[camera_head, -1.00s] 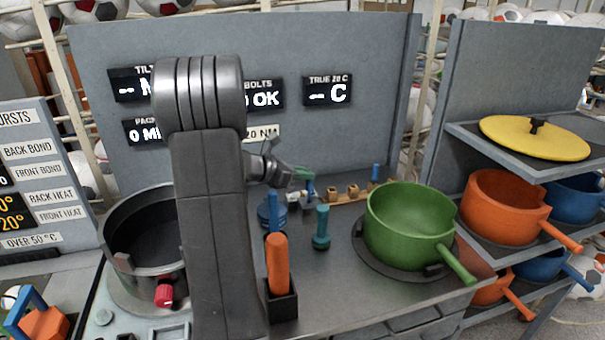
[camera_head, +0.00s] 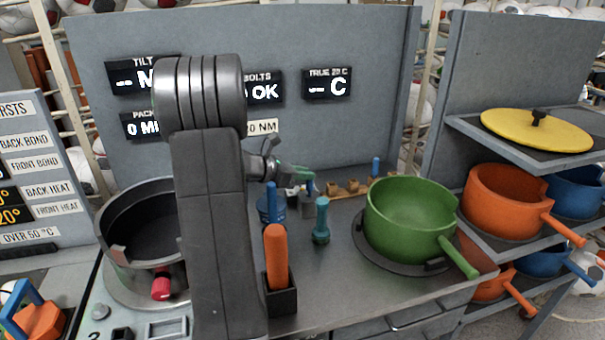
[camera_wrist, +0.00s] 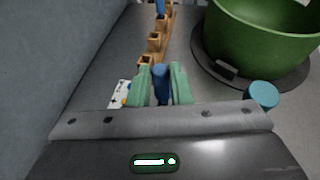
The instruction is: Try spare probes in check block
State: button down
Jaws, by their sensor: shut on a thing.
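My gripper (camera_head: 303,174) has green fingertips. In the wrist view, my gripper (camera_wrist: 161,84) is shut on a blue probe (camera_wrist: 161,90), which stands roughly upright between its fingers. A wooden rack (camera_head: 352,187) stands behind, with several empty sockets (camera_wrist: 153,43) in the wrist view. A second blue probe (camera_head: 376,167) stands at its far end and also shows in the wrist view (camera_wrist: 160,8).
A green pot (camera_head: 408,225) stands on a dark round plate to the right. A teal-handled tool (camera_head: 321,220), a blue-handled one (camera_head: 271,205) and an orange handle (camera_head: 277,258) in a black holder stand nearby. A grey wall (camera_head: 345,130) rises behind.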

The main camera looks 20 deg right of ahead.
jog(key=shift+f, duration=0.5)
jog(key=shift+f+b, duration=0.15)
jog(key=shift+b, duration=0.15)
jog(key=c, duration=1.2)
grip_release()
jog(key=shift+c, duration=0.2)
jog(key=shift+r, duration=0.3)
